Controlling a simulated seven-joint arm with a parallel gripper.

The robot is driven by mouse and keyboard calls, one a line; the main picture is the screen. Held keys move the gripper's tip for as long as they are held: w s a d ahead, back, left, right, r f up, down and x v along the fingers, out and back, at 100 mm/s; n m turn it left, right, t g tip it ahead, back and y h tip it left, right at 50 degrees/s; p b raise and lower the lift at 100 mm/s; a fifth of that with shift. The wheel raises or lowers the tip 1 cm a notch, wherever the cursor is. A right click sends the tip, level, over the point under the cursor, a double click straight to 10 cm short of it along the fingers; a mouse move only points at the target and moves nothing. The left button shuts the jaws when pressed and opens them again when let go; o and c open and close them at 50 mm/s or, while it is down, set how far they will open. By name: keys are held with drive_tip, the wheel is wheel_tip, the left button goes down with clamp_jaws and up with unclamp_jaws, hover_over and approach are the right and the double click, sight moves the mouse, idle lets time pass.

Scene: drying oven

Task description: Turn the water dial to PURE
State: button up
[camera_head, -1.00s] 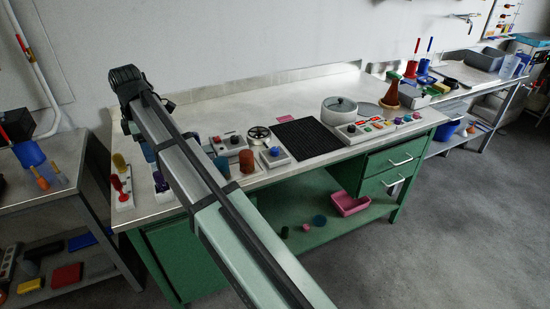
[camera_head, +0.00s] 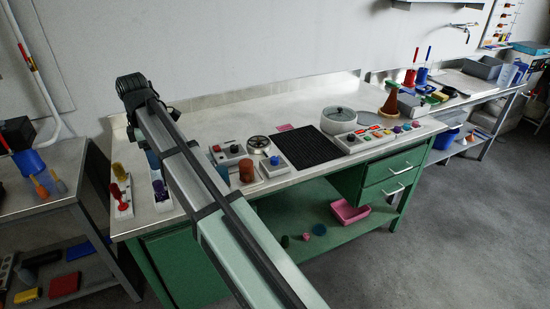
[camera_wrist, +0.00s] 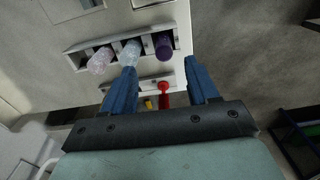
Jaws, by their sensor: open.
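I cannot make out any dial marked for water, and no label is legible. Candidates on the bench (camera_head: 300,103) in the head view are a grey box with a dark knob (camera_head: 229,152), a box with a blue knob (camera_head: 275,165) and a long panel of coloured knobs (camera_head: 377,136). My gripper (camera_wrist: 161,78) is open and empty in the wrist view, one blue finger at each side. Between and beyond the fingers are a white holder with a purple-topped piece (camera_wrist: 163,45) and two pale pieces, and a red handle (camera_wrist: 164,92). In the head view my arm hides the gripper.
A metal handwheel (camera_head: 258,143), a brown-orange cylinder (camera_head: 246,168), a black mat (camera_head: 313,147) and a round lidded pot (camera_head: 339,118) stand on the bench. Red and yellow handles (camera_head: 118,195) are at its left end. A pink bin (camera_head: 350,211) sits below. The bench's back is clear.

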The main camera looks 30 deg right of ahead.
sight(275, 158)
drive_tip(key=d+m, duration=0.3)
drive_tip(key=d, duration=1.7)
drive_tip(key=s+d+f+m+t, duration=0.1)
drive_tip(key=s+d+m, duration=0.2)
drive_tip(key=d, duration=0.5)
drive_tip(key=s+d+m, duration=0.2)
drive_tip(key=s+d, duration=0.1)
drive_tip(key=d, duration=0.6)
drive_tip(key=shift+w+d+f+m+t+h, duration=0.25)
drive_tip(key=shift+w+f+m+t, duration=0.3)
drive_tip(key=shift+w+f+m, duration=1.1)
drive_tip(key=shift+w+d+f+m+t+h, duration=0.15)
drive_tip(key=shift+w+d+f+m+t, duration=0.3)
drive_tip(key=shift+f+m, duration=2.15)
drive_tip(key=shift+w+d+f+m+t+h, duration=0.2)
drive_tip(key=shift+w+f+m+t, duration=0.4)
drive_tip(key=shift+w+f+m, duration=1.1)
drive_tip(key=shift+s+f+m, duration=0.45)
drive_tip(key=c, duration=1)
